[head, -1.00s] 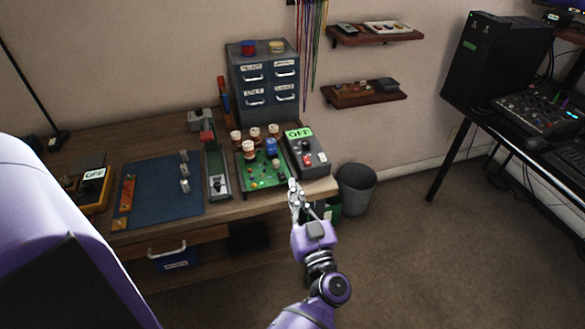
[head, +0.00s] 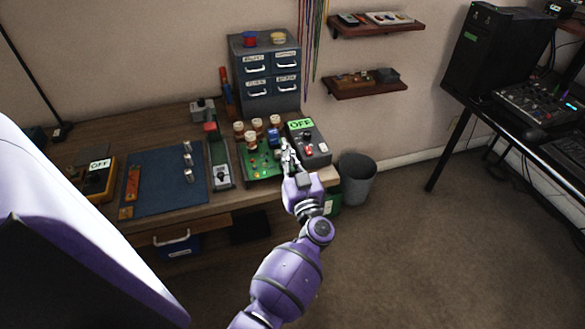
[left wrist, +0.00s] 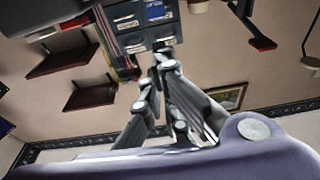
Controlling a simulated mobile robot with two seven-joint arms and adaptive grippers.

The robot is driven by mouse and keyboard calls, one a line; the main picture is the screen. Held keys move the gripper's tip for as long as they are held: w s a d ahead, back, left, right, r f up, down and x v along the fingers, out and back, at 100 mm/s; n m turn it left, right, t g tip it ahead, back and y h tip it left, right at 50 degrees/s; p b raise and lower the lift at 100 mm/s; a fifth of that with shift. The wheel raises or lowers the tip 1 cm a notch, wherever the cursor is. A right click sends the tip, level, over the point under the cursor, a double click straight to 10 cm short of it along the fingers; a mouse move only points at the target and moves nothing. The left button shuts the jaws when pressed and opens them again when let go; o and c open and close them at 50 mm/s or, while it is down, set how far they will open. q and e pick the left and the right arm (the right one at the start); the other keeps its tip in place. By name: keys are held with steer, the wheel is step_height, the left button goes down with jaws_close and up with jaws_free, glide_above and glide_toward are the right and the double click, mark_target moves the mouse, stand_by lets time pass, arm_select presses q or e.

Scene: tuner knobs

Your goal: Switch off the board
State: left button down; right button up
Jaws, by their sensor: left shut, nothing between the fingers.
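A green circuit board (head: 259,177) with several brown-and-white cylinders, a blue block and small coloured parts lies on the right half of the workbench. Right beside it is a dark grey box (head: 318,155) with a green "OFF" label, a black knob and a red switch. My left gripper (head: 287,148) is shut and empty, in front of the gap between board and box, hiding part of both. I cannot tell whether it touches either. In the left wrist view its fingers (left wrist: 153,75) point toward the drawer cabinet; board and box are not visible there. My right gripper is not in view.
A yellow-based device (head: 97,182) with another "OFF" label and a blue mat (head: 160,190) lie on the left of the bench. A grey drawer cabinet (head: 265,78) stands behind the board. A bin (head: 357,180) stands right of the bench.

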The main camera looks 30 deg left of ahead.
arm_select(q)
step_height(320, 180, down, 3)
steer(key=shift+r+b, duration=0.1)
steer(key=shift+b, duration=0.25)
steer(key=shift+s+d+f, duration=0.15)
steer(key=shift+f, duration=0.55)
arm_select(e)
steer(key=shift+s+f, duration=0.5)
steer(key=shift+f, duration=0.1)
